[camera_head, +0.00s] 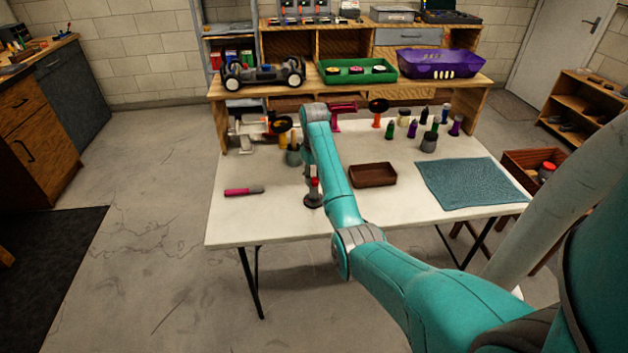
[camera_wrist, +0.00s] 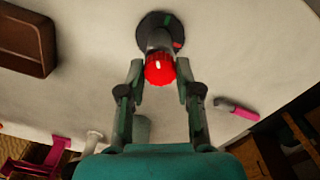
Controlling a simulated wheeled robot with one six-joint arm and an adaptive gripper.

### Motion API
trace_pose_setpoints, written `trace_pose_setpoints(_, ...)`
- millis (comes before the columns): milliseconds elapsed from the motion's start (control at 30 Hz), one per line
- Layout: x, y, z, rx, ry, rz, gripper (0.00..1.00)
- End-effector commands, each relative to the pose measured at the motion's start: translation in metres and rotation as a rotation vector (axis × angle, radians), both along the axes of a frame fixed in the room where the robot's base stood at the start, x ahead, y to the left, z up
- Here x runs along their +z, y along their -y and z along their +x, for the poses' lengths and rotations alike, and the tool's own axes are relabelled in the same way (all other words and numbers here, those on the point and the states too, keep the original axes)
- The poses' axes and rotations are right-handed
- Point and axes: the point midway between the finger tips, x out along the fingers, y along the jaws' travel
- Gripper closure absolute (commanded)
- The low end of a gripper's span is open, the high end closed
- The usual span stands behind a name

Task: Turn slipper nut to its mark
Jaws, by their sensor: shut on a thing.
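The slipper nut (camera_wrist: 159,69), a ribbed red knob, sits on the end of a grey post above a round dark base (camera_wrist: 148,22) in the wrist view. A green mark (camera_wrist: 167,19) shows on the base, and a small red mark (camera_wrist: 177,45) beside the post; the two do not line up in this view. My gripper (camera_wrist: 161,74) is shut on the nut, one finger on each side. In the head view the dark base (camera_head: 313,202) stands on the white table near its front edge, with my arm beside it partly hiding the gripper.
A pink-and-grey pen-like tool (camera_head: 244,191) lies left of the base. A brown tray (camera_head: 373,175) and a teal mat (camera_head: 470,183) lie to the right. Several bottles stand behind. An RC car (camera_head: 263,75) sits on the back bench.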

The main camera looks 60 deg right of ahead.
Motion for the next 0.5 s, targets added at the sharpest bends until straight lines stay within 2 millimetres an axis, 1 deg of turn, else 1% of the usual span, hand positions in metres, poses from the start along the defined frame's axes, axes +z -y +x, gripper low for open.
trace_pose_setpoints(33, -0.0031, -0.0011, -0.0012, -0.006, -0.005, 0.004, 1.0)
trace_pose_setpoints(300, -0.003, -0.001, -0.0011, -0.02, -0.004, 0.004, 1.0)
trace_pose_setpoints(367, -0.003, -0.001, -0.0011, -0.059, -0.004, 0.004, 1.0)
trace_pose_setpoints(500, -0.0029, -0.001, -0.0011, -0.197, -0.004, 0.003, 1.0)
